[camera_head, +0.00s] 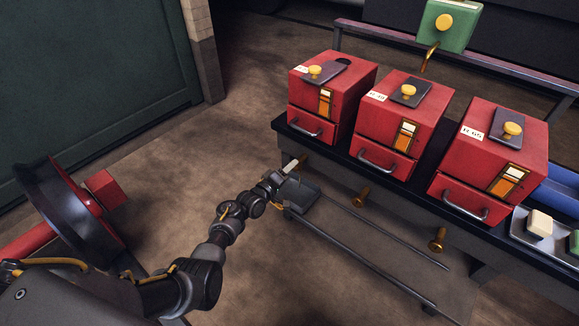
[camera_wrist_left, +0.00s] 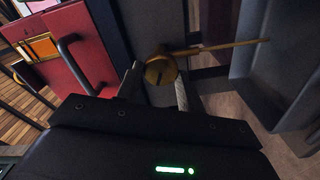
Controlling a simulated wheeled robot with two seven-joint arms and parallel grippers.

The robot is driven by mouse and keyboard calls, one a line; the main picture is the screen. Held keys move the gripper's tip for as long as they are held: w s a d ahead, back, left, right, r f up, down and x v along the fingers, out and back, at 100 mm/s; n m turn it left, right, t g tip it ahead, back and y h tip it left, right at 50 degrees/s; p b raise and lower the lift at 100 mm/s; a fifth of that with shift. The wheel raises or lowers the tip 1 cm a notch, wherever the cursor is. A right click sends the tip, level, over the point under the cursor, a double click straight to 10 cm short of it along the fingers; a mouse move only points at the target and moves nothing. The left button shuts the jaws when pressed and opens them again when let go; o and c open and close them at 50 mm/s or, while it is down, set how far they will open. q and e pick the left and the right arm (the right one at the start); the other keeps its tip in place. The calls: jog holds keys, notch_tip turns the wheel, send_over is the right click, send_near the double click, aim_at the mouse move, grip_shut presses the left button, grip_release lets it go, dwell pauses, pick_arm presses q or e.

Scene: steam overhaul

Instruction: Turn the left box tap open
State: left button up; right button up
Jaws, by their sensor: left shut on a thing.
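The left red box (camera_head: 332,92) stands on the left end of a dark bench, with a drawer handle on its front. Its brass tap (camera_wrist_left: 160,70) shows in the wrist view as a round end with a dark slot and a thin rod reaching right. My left gripper (camera_head: 292,167) is below the front of the left box, mostly hiding the tap in the head view. In the wrist view its two fingers (camera_wrist_left: 156,88) stand on either side of the tap's round end, shut on it. My right gripper is not in view.
Two more red boxes, the middle (camera_head: 403,115) and the right (camera_head: 488,158), stand along the bench (camera_head: 395,186), with brass taps (camera_head: 361,195) (camera_head: 437,240) below. A green box (camera_head: 447,24) is behind. A low rack (camera_head: 375,250) lies beneath. Open floor is left of the bench.

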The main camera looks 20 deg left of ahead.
pick_arm(q)
jog(key=n+p, duration=0.1)
jog(key=n, duration=0.3)
jog(key=shift+f+n, duration=0.1)
jog(key=shift+n, duration=0.3)
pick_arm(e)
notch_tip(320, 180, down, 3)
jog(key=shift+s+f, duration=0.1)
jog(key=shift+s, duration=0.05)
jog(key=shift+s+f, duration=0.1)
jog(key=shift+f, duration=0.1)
pick_arm(q)
jog(key=o, duration=1)
jog(key=p+v, duration=0.3)
jog(key=v, duration=0.7)
jog(key=shift+s+a+p, duration=0.15)
jog(key=shift+s+p, duration=0.15)
jog(key=shift+s, duration=0.05)
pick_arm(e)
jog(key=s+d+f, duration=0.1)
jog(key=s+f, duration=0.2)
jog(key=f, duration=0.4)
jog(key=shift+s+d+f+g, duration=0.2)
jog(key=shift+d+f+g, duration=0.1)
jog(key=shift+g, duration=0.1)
pick_arm(q)
jog(key=shift+f, duration=0.1)
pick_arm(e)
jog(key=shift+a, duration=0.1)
